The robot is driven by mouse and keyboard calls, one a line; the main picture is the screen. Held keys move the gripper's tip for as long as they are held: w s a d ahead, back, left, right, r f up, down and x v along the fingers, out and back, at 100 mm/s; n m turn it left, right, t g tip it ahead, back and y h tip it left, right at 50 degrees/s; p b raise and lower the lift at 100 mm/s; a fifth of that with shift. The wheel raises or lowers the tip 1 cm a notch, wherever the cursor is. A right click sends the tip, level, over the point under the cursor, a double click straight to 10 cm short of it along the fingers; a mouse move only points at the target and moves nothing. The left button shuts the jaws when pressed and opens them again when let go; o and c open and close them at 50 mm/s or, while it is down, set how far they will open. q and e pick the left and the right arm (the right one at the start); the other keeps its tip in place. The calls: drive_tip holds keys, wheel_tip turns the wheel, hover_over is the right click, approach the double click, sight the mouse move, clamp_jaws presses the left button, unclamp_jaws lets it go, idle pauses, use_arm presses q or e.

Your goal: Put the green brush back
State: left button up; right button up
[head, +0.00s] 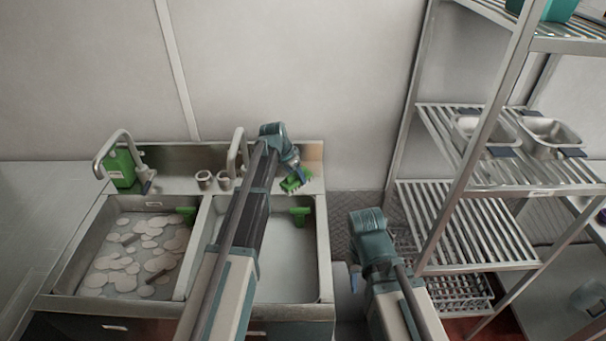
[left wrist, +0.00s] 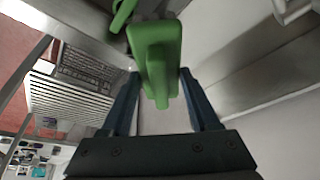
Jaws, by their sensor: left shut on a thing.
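The green brush (head: 293,183) is at the back ledge of the sink, right of the right faucet. My left gripper (head: 297,172) is shut on it. In the left wrist view the green brush (left wrist: 155,60) stands out between the two dark blue fingers of my left gripper (left wrist: 160,85). I cannot tell whether the brush touches the ledge. My right arm's wrist is right of the sink, in front of the rack; its gripper (head: 355,278) is mostly hidden, with only a small dark part showing.
The double sink (head: 325,250) has a left basin with several pale discs and a green-handled tool (head: 187,212). Another green tool (head: 300,213) hangs at the right basin's back wall. A metal rack (head: 470,235) is on the right.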

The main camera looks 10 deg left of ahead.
use_arm(q)
drive_tip(key=w, duration=0.3)
drive_tip(key=w+d, duration=0.1)
drive_tip(key=w, duration=0.1)
drive_tip(key=shift+w+f, duration=0.25)
drive_tip(key=shift+w, duration=0.1)
drive_tip(key=b+x, duration=0.3)
drive_tip(key=b, duration=0.1)
drive_tip(key=shift+s+a+f, duration=0.2)
drive_tip(key=shift+f, duration=0.2)
drive_tip(key=shift+f, duration=0.15)
drive_tip(key=o, duration=1.2)
drive_tip(key=shift+r, duration=0.3)
drive_tip(key=p+v, duration=1.1)
drive_tip(key=v, duration=0.1)
drive_tip(key=shift+s+f, duration=0.1)
drive_tip(key=shift+a, duration=0.1)
